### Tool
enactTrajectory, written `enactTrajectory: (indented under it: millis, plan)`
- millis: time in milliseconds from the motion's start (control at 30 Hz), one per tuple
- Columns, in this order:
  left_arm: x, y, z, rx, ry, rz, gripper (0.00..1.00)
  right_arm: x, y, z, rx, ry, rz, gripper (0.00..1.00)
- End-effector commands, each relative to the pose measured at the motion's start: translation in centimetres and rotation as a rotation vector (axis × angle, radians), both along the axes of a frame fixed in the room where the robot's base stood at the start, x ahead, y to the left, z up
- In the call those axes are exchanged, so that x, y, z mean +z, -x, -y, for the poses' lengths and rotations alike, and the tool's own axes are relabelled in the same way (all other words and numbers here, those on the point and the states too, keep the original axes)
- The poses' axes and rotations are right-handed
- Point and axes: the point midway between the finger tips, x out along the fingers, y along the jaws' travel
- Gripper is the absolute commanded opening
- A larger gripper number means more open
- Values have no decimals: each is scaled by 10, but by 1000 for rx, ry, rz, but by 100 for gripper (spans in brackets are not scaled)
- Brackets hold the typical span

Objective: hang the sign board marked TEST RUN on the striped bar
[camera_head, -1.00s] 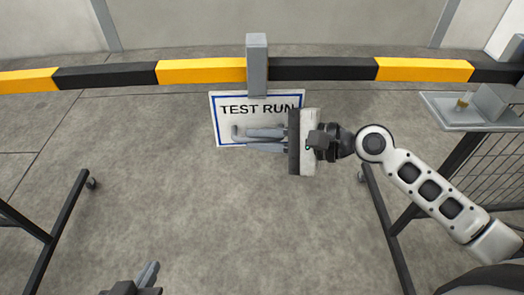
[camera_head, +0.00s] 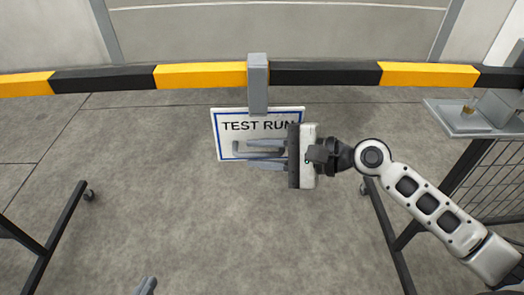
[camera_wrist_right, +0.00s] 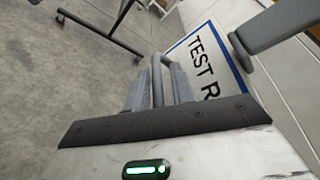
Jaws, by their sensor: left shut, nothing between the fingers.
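The white, blue-edged TEST RUN sign board (camera_head: 228,146) is below the striped bar (camera_head: 200,75) in the head view. A grey bracket (camera_head: 257,85) lies over the bar's front and reaches down to the board's top edge. My right gripper (camera_head: 262,154) is open, its fingers apart on both sides of the grey handle (camera_head: 240,150) on the board's face. The right wrist view also shows the handle (camera_wrist_right: 158,78) between the fingers and part of the board (camera_wrist_right: 203,62). My left gripper (camera_head: 147,286) is shut and empty, only its tip showing at the bottom edge.
A grey tray (camera_head: 455,122) on a dark mesh-sided frame stands at the right. Dark wheeled frame legs (camera_head: 58,235) stand at the left. The concrete floor between is clear.

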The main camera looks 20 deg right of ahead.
Motion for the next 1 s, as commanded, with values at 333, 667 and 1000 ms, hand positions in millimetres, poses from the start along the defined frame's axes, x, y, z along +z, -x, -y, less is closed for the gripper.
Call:
enactTrajectory:
  millis: [333, 667, 1000]
  plan:
    - [0, 0, 0, -1, 0, -1, 0, -1, 0, 0, 1, 1, -2, 36]
    - [-3, 0, 0, -1, 0, -1, 0, 2, 11, 17, -2, 4, -4, 36]
    - [-4, 0, 0, -2, -1, 10, 0, 18, 53, 78, -3, 0, -6, 36]
